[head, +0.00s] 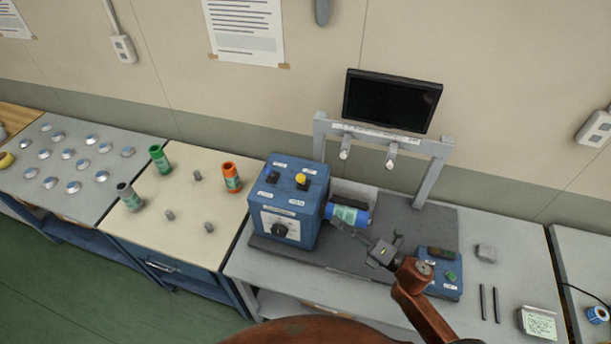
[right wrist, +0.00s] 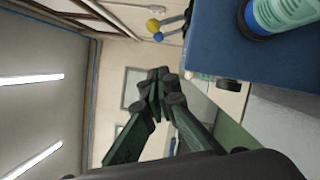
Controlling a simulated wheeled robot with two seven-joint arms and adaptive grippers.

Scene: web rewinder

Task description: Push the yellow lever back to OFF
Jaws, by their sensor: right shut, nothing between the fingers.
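The yellow lever (head: 300,179) stands on top of the blue machine box (head: 281,232), beside a dark lever. Its yellow ball knob also shows in the right wrist view (right wrist: 153,25), near a blue ball knob (right wrist: 158,37). My right gripper (head: 335,226) is shut and empty, to the right of the blue box and below the level of the yellow knob, apart from the lever. Its closed fingertips also show in the right wrist view (right wrist: 160,85). The small labels at the lever are too small to read. My left gripper is not in view.
A blue and green roll (head: 347,214) sits right by the box, close to my right fingers. A grey frame (head: 436,170) with a dark monitor (head: 391,100) stands behind. A blue button box (head: 438,282) lies at the right. Above the blue box there is free room.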

